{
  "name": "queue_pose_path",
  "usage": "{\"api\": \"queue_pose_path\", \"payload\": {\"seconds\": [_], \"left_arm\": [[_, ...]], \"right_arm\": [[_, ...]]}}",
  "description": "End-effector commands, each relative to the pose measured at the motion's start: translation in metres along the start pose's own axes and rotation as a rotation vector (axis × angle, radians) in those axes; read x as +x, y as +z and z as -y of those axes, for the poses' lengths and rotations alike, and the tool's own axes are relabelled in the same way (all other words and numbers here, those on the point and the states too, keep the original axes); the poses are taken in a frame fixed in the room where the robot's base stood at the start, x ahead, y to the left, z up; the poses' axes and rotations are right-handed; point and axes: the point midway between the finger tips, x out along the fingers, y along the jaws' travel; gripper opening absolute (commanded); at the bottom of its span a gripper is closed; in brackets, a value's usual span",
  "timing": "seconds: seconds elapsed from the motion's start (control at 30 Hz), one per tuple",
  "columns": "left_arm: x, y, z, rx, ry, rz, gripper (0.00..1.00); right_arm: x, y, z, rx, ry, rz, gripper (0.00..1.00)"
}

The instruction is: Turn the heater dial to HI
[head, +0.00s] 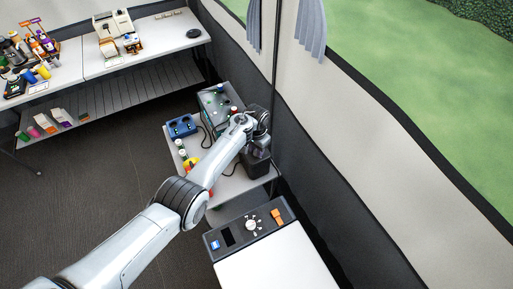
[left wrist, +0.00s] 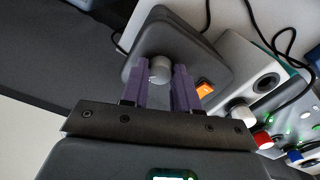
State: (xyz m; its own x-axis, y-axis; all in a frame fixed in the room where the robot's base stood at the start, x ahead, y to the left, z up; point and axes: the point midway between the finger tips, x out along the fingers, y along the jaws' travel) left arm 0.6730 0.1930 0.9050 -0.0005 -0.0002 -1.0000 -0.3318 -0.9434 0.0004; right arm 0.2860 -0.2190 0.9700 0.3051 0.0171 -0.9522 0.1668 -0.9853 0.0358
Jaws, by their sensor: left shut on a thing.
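In the left wrist view, a dark grey unit (left wrist: 195,40) carries a pale round dial (left wrist: 160,69) and an orange switch (left wrist: 204,88). My left gripper (left wrist: 161,76) has its two purple fingers on either side of the dial and is shut on it. The dial's markings are not readable, so I cannot tell its setting. In the head view my left arm reaches over a small grey table, and its dark hand (head: 257,150) points down near the table's right end, hiding what is under it. My right gripper is not in view.
A dark control panel (head: 226,237) with a marked white knob (head: 252,225) and an orange switch (head: 277,216) stands in front. A blue device (head: 181,126) and a grey-green box (head: 219,101) sit on the table. The tent wall runs close on the right.

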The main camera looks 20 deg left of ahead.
Motion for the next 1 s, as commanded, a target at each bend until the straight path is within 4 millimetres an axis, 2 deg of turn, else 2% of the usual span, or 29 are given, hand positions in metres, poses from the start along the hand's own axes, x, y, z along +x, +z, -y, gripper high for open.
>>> {"api": "queue_pose_path", "payload": {"seconds": [0.2,0.5,1.0], "left_arm": [[-0.0005,-0.0004,0.0007,0.184,-0.001,-0.001,0.0],[0.0003,-0.0002,0.0001,0.365,0.0,-0.001,0.0],[0.0001,-0.0004,0.0001,0.442,-0.001,-0.001,0.0]], "right_arm": [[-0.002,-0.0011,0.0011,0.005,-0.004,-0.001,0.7],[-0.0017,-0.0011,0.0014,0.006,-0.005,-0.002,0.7],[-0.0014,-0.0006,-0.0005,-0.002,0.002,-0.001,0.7]]}}
